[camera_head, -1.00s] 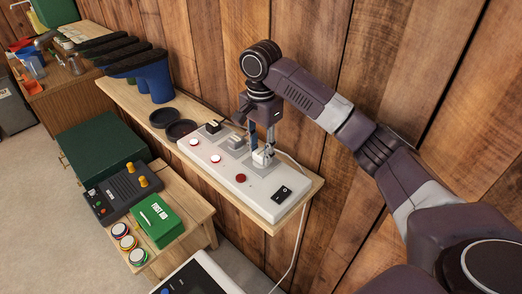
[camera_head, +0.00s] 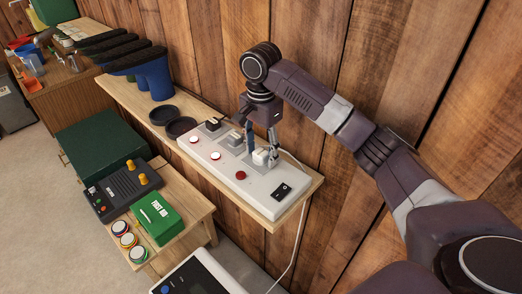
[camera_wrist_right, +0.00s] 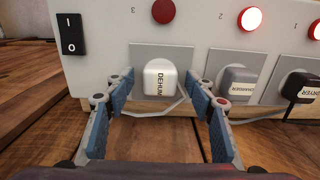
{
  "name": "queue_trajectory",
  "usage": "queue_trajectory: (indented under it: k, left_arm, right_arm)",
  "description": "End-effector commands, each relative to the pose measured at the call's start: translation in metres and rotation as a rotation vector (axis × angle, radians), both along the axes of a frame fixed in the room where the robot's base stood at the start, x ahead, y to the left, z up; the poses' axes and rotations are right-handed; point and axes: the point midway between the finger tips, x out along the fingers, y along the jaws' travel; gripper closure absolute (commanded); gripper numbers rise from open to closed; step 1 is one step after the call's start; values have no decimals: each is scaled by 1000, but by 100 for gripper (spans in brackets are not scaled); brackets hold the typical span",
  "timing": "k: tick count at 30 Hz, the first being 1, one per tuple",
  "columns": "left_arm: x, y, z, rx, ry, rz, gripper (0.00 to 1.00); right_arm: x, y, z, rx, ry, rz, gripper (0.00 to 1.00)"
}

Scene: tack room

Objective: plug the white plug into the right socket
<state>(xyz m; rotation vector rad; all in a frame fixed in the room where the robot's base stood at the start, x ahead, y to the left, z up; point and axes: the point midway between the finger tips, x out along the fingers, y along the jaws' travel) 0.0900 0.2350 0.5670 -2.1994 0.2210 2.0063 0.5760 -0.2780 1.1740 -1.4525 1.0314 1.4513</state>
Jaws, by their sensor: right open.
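The white plug (camera_head: 260,157) is at the socket numbered 3 on the light grey power panel (camera_head: 225,172), the socket nearest the rocker switch. The red lamp (camera_wrist_right: 161,10) numbered 3 is dark. My right gripper (camera_wrist_right: 163,88) is open, its blue-padded fingers either side of the plug with gaps showing. My left gripper is not in view.
A grey plug (camera_wrist_right: 237,85) and a black plug (camera_wrist_right: 301,87) occupy the neighbouring sockets, with lit lamps. A black rocker switch (camera_wrist_right: 70,33) is on the other side. The plank wall (camera_head: 340,60) stands close behind the shelf (camera_head: 275,222). Black round dishes (camera_head: 181,128) lie beyond the panel.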

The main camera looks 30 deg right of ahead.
Motion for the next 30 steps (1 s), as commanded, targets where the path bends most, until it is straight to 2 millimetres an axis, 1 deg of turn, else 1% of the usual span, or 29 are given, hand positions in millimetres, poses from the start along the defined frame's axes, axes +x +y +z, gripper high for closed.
queue_trajectory:
  k: [1, 5, 12, 18, 22, 30]
  left_arm:
    - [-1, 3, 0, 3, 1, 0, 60]
    - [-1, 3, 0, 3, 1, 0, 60]
    - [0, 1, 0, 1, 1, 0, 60]
    - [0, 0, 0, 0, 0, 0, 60]
    - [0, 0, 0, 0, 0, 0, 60]
    - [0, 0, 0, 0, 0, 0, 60]
  right_arm:
    - [0, 0, 1, 0, 0, 0, 50]
    - [1, 0, 12, 1, -4, 0, 50]
    - [1, -1, 48, -2, -5, 0, 50]
    - [1, 0, 68, -1, -1, 0, 50]
    - [0, 0, 74, 0, 0, -1, 50]
    - [0, 0, 75, 1, 0, -1, 50]
